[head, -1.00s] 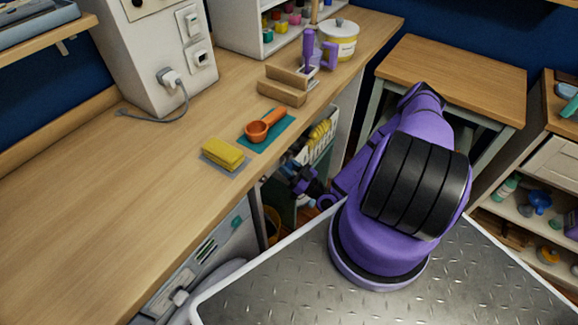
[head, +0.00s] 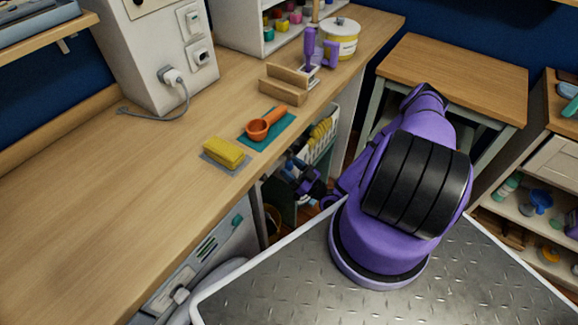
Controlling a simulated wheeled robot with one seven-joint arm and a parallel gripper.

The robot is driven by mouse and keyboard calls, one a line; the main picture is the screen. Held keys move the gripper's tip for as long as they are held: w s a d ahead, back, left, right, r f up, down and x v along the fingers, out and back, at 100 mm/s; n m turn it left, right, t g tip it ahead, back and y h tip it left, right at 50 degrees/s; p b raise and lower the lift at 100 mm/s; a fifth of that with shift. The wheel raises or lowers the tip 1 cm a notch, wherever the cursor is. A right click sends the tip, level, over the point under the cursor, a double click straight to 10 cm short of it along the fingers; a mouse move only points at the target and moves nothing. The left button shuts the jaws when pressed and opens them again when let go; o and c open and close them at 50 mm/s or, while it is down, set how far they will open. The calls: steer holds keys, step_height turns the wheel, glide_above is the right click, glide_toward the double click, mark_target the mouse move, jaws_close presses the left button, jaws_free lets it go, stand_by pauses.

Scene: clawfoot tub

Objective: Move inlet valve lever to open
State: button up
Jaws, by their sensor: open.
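I cannot make out an inlet valve lever in the head view. My purple arm reaches down and to the left, past the front edge of the workbench (head: 110,210). My dark gripper (head: 288,172) is at the open space under the bench, just below the front edge. It is small and partly in shadow; its jaws are open, and I see nothing held between them. What lies directly before the fingers is mostly hidden by the bench top.
On the bench are a yellow sponge (head: 223,152), an orange scoop (head: 262,127), a wooden block holder (head: 283,92) and a white canister (head: 340,38). A rack (head: 322,135) stands under the bench. A small wooden table (head: 455,75) and shelves (head: 545,190) are to the right.

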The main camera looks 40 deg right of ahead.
steer(key=v, duration=0.9)
steer(key=shift+s+f, duration=0.2)
steer(key=shift+s, duration=0.05)
stand_by(0.4)
